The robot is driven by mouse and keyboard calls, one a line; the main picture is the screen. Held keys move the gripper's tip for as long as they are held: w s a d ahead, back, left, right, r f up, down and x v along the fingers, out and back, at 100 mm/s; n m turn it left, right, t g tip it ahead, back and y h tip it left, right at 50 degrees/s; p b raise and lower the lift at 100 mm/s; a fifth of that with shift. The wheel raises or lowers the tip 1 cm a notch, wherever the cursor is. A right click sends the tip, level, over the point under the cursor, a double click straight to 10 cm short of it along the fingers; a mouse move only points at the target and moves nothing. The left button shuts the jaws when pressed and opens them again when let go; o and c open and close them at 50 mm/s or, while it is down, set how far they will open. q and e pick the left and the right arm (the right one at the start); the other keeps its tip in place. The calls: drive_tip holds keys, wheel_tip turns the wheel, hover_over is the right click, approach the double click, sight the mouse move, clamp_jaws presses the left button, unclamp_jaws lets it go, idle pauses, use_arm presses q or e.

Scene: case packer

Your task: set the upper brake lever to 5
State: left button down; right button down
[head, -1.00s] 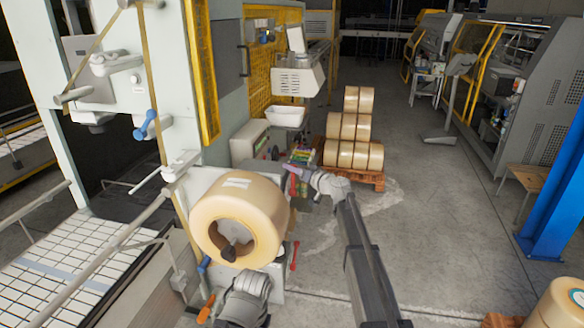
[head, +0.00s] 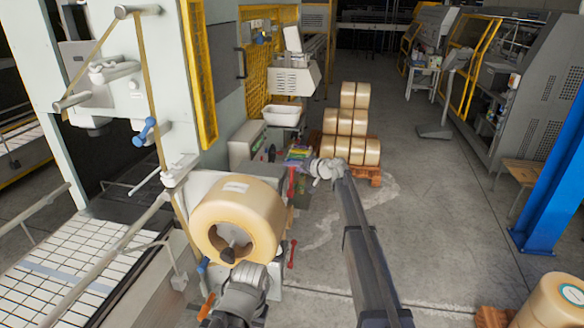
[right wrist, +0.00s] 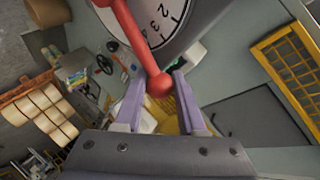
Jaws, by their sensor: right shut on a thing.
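The upper brake lever (right wrist: 136,50) is a red rod with a round red knob, lying across a white dial (right wrist: 172,12) with black numbers and tick marks. I cannot read for sure which number it points at. My right gripper (right wrist: 160,98) has its two purple fingers shut on the lever at the knob. In the head view my right gripper (head: 297,158) is small, beyond the big tan roll (head: 265,210), and the dial is hidden. A lower red lever (head: 292,254) hangs right of the roll. My left wrist shows at the bottom, but its fingers do not.
Stacked tan rolls (head: 345,150) stand on a wooden pallet (head: 360,174) behind my right gripper. A white bin (head: 282,115) sits by the machine. A blue post (head: 555,170) stands at the right. The grey floor between is clear.

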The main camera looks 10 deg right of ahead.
drive_tip(key=shift+d, duration=0.1)
drive_tip(key=c, duration=0.5)
unclamp_jaws()
drive_tip(key=p+v, duration=0.2)
drive_tip(key=v, duration=0.5)
drive_tip(key=shift+s+d, duration=0.25)
drive_tip(key=shift+c, duration=0.2)
